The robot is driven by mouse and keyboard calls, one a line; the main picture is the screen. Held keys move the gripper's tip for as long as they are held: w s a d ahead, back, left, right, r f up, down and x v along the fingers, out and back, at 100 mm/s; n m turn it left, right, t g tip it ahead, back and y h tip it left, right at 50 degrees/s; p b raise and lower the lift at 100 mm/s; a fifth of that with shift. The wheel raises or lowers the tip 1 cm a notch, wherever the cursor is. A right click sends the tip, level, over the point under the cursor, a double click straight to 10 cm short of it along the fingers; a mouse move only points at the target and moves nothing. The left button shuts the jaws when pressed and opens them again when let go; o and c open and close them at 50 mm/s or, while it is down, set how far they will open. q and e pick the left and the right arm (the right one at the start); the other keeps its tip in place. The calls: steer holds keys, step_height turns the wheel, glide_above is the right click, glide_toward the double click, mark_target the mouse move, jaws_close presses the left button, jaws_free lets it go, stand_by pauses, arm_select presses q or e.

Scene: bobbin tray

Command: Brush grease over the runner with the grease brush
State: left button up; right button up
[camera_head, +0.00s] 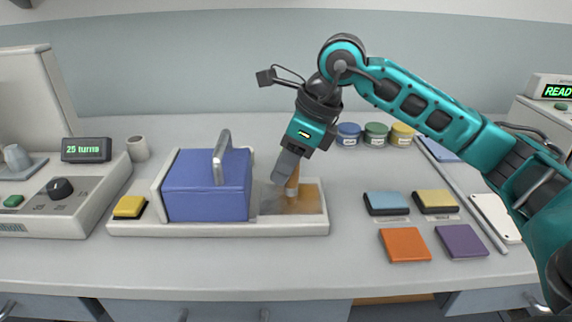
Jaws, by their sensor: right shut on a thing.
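A long cream tray (218,229) lies on the bench. A blue block (205,187) with a grey upright handle (222,158) sits in its left and middle part. The right part of the tray has a bare floor, grey at its left and brownish at its right (306,203); this looks like the runner. My right gripper (290,172) points down over this part and is shut on the grease brush (293,189). Only a tan piece of the brush shows below the fingers, and its lower end is at or close above the brownish floor; I cannot tell if it touches. My left gripper is not in view.
A console with a display (87,149) stands at the left, with a yellow-topped pad (129,207) and a grey cup (138,148) nearby. Several lidded jars (375,134) stand behind my right arm. Coloured pads and tiles (405,244) lie at the right. The bench front is clear.

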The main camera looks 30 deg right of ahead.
steer(key=shift+w+d+p, duration=0.25)
steer(key=shift+w+d, duration=0.3)
steer(key=shift+w, duration=0.35)
steer(key=shift+w+d+p, duration=0.2)
steer(key=shift+w+d, duration=0.3)
steer(key=shift+w, duration=0.4)
steer(key=shift+s+a+f, duration=0.1)
steer(key=shift+s+a, duration=0.35)
steer(key=shift+s, duration=0.3)
steer(key=shift+s+a+b, duration=0.3)
steer(key=shift+s+a, duration=0.25)
steer(key=shift+s, duration=0.35)
steer(key=shift+s+a+b, duration=0.3)
steer(key=shift+s+a, duration=0.2)
steer(key=shift+s, duration=0.35)
step_height(320, 180, up, 5)
steer(key=p, duration=0.3)
steer(key=shift+f, duration=0.1)
